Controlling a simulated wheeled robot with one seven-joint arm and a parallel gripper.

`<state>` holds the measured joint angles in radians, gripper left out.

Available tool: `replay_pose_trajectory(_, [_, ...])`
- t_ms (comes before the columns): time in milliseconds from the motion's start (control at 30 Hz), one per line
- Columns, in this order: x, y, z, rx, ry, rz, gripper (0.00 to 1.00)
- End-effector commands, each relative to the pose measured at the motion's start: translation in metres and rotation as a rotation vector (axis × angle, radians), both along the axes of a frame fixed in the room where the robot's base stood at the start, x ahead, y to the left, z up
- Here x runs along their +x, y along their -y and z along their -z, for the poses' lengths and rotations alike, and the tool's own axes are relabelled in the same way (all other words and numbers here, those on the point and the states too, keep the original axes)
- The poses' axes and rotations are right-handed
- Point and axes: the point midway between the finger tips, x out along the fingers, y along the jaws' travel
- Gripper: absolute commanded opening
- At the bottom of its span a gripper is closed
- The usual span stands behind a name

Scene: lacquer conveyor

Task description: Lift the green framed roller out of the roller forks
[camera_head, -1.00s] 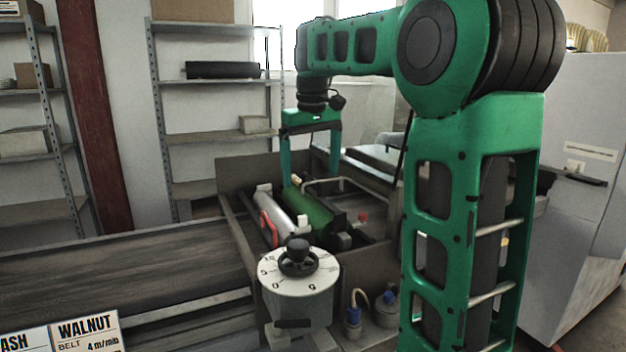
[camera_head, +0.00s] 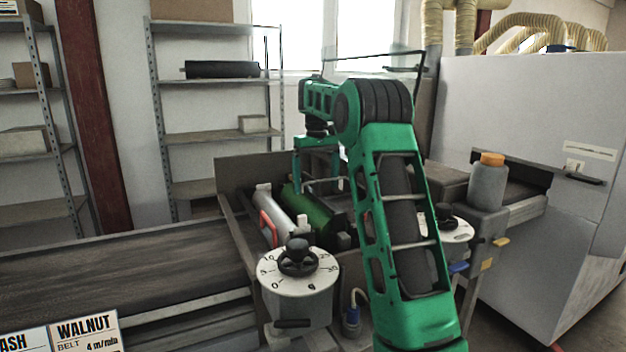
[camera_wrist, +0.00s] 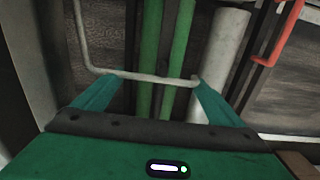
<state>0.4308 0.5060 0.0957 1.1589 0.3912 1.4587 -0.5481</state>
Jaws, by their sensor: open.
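The green roller (camera_head: 310,208) lies in the dark roller housing, beside a pale grey roller (camera_head: 277,214). In the wrist view the green roller (camera_wrist: 180,50) shows as long green strips. A pale bent rod (camera_wrist: 140,77) crosses over it there, but I cannot tell where its ends attach. My gripper (camera_head: 318,178) is open and empty, pointing down behind and above the green roller. In the wrist view its fingertips (camera_wrist: 155,82) are spread to either side, near the rod. The roller's near end is partly visible; I cannot make out the forks clearly.
A red handle (camera_head: 269,229) sits by the grey roller. A dial with a black knob (camera_head: 298,262) stands in front of the housing. The dark belt (camera_head: 130,285) runs left. A grey bottle with an orange cap (camera_head: 488,180) stands at right, beside a large cabinet (camera_head: 560,130).

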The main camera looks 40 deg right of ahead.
Motion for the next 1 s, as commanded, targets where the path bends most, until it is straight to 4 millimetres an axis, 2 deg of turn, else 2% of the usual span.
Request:
replay_pose_trajectory(300, [-0.001,-0.002,0.053,0.002,-0.003,-0.002,0.91])
replay_pose_trajectory(500, [0.000,-0.002,0.078,0.001,-0.002,-0.002,0.91])
replay_pose_trajectory(700, [0.000,-0.002,0.089,0.000,-0.001,-0.003,0.91])
replay_pose_trajectory(967, [0.000,-0.003,0.090,0.000,0.000,-0.003,0.91])
replay_pose_trajectory(1000, [0.000,-0.003,0.090,0.000,0.000,-0.003,0.89])
